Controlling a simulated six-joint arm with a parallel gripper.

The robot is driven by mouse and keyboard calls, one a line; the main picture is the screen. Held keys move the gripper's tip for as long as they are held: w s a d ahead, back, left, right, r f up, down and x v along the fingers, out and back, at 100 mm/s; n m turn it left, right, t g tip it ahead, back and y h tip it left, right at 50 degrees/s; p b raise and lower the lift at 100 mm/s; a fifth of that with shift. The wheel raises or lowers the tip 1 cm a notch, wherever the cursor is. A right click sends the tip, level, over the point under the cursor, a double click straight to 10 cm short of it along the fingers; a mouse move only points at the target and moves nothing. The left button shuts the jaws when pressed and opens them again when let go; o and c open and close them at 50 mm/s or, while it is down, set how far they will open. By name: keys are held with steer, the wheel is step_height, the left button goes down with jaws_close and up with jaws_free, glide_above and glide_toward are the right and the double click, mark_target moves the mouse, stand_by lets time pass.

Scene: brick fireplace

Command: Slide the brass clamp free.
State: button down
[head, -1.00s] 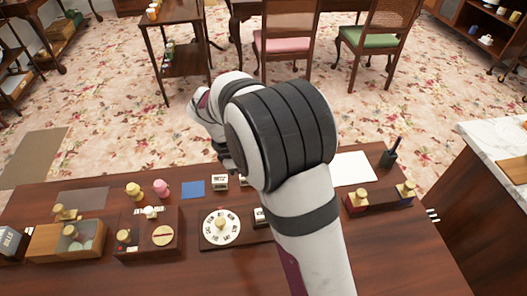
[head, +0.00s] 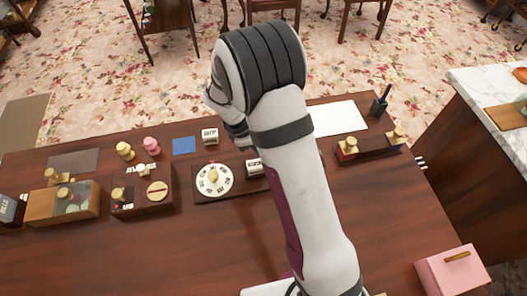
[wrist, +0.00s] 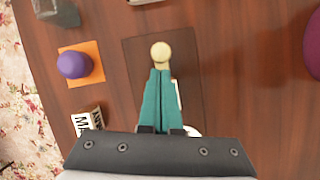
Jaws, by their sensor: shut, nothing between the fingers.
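My gripper (wrist: 161,75) has teal fingers, shut together with nothing between them, in the wrist view. Their tips are beside a round pale brass knob (wrist: 161,51) on a dark board (wrist: 140,62); I cannot tell if they touch it. I cannot tell if this knob belongs to the brass clamp. In the head view my arm hides the fingertips.
A white dial (head: 214,180) sits left of my arm. A purple ball (wrist: 74,64) rests on an orange square (wrist: 92,50), near a lettered block (wrist: 87,121). A pen holder (head: 378,106) stands at back right, a pink box (head: 452,275) at front right. The front table middle is clear.

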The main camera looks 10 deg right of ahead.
stand_by(0.3)
steer(key=shift+d, duration=1.05)
steer(key=s+v, duration=0.1)
steer(key=v, duration=0.9)
steer(key=shift+w, duration=0.45)
